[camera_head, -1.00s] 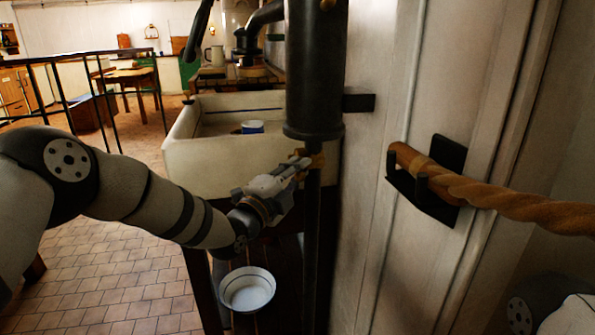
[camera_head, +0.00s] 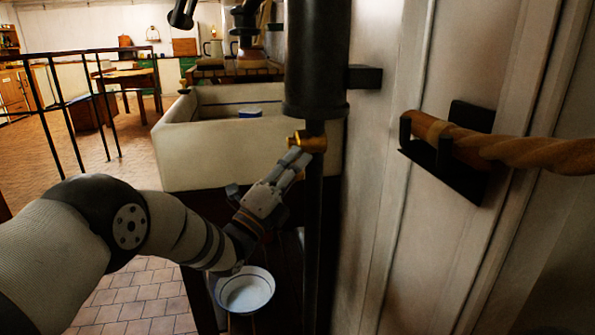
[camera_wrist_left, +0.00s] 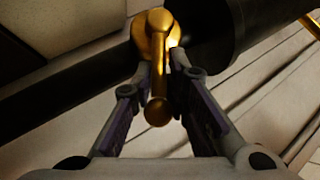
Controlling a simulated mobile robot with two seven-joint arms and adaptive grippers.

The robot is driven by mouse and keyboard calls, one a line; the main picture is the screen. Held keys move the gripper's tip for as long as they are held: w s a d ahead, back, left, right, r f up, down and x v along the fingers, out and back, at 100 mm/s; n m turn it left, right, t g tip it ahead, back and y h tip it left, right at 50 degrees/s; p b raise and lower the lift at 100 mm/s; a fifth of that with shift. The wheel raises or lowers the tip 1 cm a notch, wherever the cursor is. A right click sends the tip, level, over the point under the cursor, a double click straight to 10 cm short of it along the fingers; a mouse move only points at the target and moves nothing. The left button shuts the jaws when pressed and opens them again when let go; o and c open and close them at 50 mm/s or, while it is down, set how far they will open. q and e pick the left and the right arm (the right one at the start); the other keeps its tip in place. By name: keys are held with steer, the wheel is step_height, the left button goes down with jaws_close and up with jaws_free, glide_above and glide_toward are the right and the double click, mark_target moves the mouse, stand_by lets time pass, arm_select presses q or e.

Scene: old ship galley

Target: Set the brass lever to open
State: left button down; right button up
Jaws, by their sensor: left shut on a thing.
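The brass lever (camera_head: 314,143) sits on the dark vertical pipe just below its thick black cylinder. In the left wrist view the lever (camera_wrist_left: 157,85) shows as a rounded brass hub with a short arm ending in a ball. My left gripper (camera_head: 298,160) reaches it from the lower left. In the left wrist view the gripper's fingers (camera_wrist_left: 158,62) stand on both sides of the lever's arm, closed on it near the hub. The ball end sticks out between the fingers. My right gripper is in neither view.
A thick rope (camera_head: 520,150) rests in a black wall bracket (camera_head: 465,185) at right. A pale stone sink (camera_head: 215,155) stands behind the pipe, and a white bowl (camera_head: 245,290) sits below my gripper. A black railing (camera_head: 65,100) is at left.

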arm_select(q)
steer(key=shift+d+f+m+h+b, duration=0.1)
steer(key=shift+f+m+h+b, duration=0.4)
steer(key=shift+f+m+h, duration=0.15)
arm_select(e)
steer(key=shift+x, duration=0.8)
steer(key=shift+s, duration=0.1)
arm_select(q)
steer(key=c, duration=1.9)
jaws_free()
steer(key=shift+o, duration=1.1)
steer(key=shift+r, duration=0.25)
